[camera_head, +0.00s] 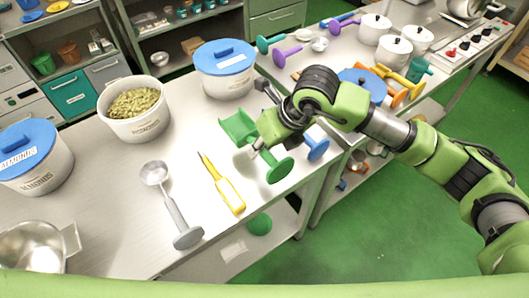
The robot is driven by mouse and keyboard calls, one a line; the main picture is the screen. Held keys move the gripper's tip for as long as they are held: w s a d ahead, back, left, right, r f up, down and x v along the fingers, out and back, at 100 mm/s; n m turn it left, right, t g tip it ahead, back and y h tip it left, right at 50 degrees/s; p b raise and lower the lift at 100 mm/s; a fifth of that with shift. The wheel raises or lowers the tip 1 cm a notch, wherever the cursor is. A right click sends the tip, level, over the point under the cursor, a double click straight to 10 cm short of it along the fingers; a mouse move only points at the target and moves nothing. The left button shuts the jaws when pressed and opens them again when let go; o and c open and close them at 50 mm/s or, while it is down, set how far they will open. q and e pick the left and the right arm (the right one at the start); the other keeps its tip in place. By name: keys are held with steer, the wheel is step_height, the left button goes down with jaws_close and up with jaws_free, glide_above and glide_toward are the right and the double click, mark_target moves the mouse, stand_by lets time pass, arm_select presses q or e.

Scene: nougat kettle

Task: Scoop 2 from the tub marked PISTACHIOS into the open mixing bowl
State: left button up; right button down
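An open white tub (138,124) at the upper left is filled with greenish nuts (133,102); its label is too small to read. An open metal bowl (30,250) stands at the lower left, partly cut off by the frame. A green scoop (240,127) with a round end disc (280,170) lies on the table at centre. My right gripper (261,146) is down at the green scoop's handle and hides part of it. I cannot tell whether its fingers are closed on the handle. My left gripper is not in view.
A blue-lidded tub marked ALMONDS (38,178) stands left, another blue-lidded tub (225,85) at the back. A metal scoop (168,200) and a yellow-handled tool (228,192) lie between bowl and green scoop. A second table (345,45) holds white pots and coloured tools.

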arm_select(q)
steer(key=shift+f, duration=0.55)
arm_select(e)
steer(key=s+a+r, duration=0.2)
steer(key=s+r, duration=0.7)
steer(key=shift+a+r, duration=0.15)
steer(key=shift+r, duration=0.1)
